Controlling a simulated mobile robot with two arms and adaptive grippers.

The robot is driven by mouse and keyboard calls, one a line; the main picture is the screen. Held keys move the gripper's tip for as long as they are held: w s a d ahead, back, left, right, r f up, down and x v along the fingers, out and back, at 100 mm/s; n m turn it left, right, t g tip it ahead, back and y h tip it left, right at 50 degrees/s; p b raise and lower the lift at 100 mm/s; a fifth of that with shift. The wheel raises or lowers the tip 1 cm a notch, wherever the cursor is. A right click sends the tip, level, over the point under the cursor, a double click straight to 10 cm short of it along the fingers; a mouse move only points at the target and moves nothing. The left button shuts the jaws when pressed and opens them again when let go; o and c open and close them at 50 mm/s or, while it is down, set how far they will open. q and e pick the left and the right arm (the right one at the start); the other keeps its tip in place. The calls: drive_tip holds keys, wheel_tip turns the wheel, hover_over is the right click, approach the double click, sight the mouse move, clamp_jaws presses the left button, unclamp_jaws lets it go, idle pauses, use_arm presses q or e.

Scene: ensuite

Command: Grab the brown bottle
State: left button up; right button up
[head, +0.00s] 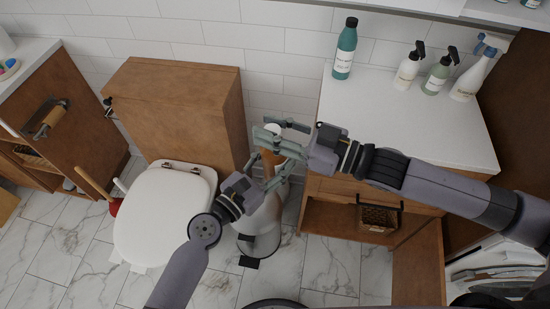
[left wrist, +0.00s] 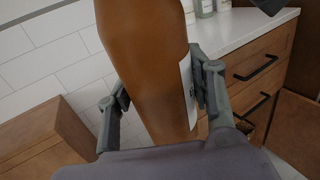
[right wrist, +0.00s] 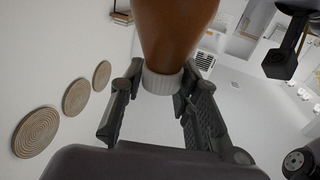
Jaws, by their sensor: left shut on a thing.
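The brown bottle (head: 268,158) is held up in the air between my two grippers, mostly hidden by their fingers in the head view. In the left wrist view the bottle (left wrist: 148,60) is large, with a white label at its right side. My left gripper (head: 284,163) is shut on its body. In the right wrist view the bottle (right wrist: 172,30) narrows to a white cap (right wrist: 163,82). My right gripper (head: 266,135) has its fingers on either side of this cap; whether they press on it I cannot tell.
A white counter (head: 440,125) at right bears a teal bottle (head: 345,50), two pump bottles and a spray bottle. Below the grippers stands a pale bin (head: 260,225). A toilet (head: 165,215) with a wooden cabinet (head: 175,95) behind it is to the left.

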use_arm(q)
drive_tip(key=shift+r, duration=0.1)
use_arm(e)
drive_tip(key=o, duration=0.3)
